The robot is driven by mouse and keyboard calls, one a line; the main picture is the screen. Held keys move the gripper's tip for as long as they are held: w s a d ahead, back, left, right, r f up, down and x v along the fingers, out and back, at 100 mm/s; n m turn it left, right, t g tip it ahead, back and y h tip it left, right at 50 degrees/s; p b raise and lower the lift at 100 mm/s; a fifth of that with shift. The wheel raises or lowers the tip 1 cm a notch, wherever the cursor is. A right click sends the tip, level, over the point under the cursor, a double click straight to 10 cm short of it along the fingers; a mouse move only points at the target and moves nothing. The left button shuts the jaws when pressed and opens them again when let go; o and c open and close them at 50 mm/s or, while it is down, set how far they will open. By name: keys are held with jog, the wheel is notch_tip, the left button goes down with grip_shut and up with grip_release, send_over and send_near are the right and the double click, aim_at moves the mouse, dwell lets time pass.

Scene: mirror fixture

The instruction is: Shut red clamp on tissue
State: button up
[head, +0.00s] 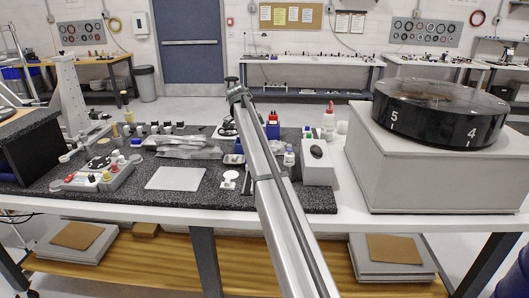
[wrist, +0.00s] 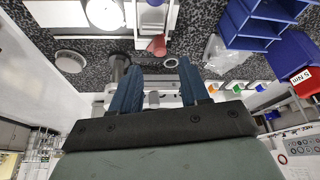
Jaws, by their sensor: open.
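My gripper (wrist: 158,80) shows in the wrist view with two blue fingers spread apart and nothing seen between them. Beyond the fingertips is a small red piece (wrist: 157,45) by a white part; I cannot tell whether it is the red clamp. A pale crumpled piece (wrist: 214,52), perhaps the tissue, lies on the speckled dark surface to its right, apart from the fingers. In the head view, a light fixture (head: 100,177) at left carries red and yellow knobs. A flat pale sheet (head: 175,178) lies beside it. I cannot make out my fingers in the head view.
Blue bins (wrist: 262,22) and a red box marked 5 Nm (wrist: 302,84) stand at right in the wrist view. A big grey block with a numbered black drum (head: 437,112) fills the right of the table. A tall perforated stand (head: 72,95) is at left.

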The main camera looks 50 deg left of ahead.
jog(key=shift+x, duration=2.8)
jog(key=shift+c, duration=0.2)
grip_shut()
